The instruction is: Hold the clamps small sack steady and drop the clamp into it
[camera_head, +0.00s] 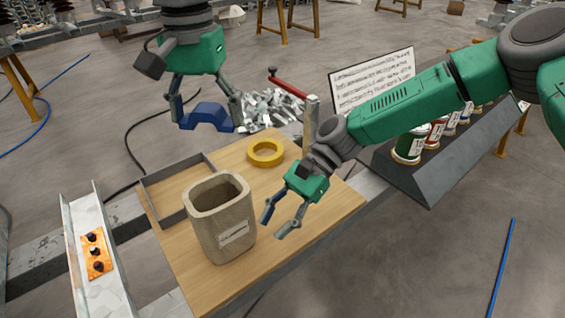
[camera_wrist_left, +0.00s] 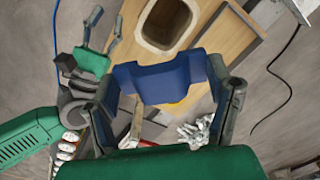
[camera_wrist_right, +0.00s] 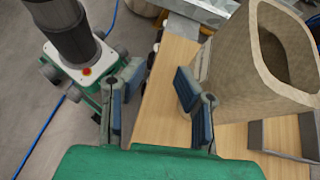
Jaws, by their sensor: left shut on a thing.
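The clamps small sack (camera_head: 220,218) is a beige open-topped bag with a white label, upright on the wooden table. Its opening shows in the left wrist view (camera_wrist_left: 166,22) and its side fills the right of the right wrist view (camera_wrist_right: 262,70). My left gripper (camera_head: 207,120) is shut on the blue clamp (camera_head: 206,116), held in the air behind the sack. The clamp spans the fingers in the left wrist view (camera_wrist_left: 163,82). My right gripper (camera_head: 276,228) is open and empty just right of the sack, its fingers apart; no contact with the sack is clear.
A yellow ring (camera_head: 265,153) lies on the table behind the sack. A grey low frame (camera_head: 150,195) sits at the table's left. A metal pile (camera_head: 272,106) and a red-handled tool (camera_head: 288,83) lie beyond.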

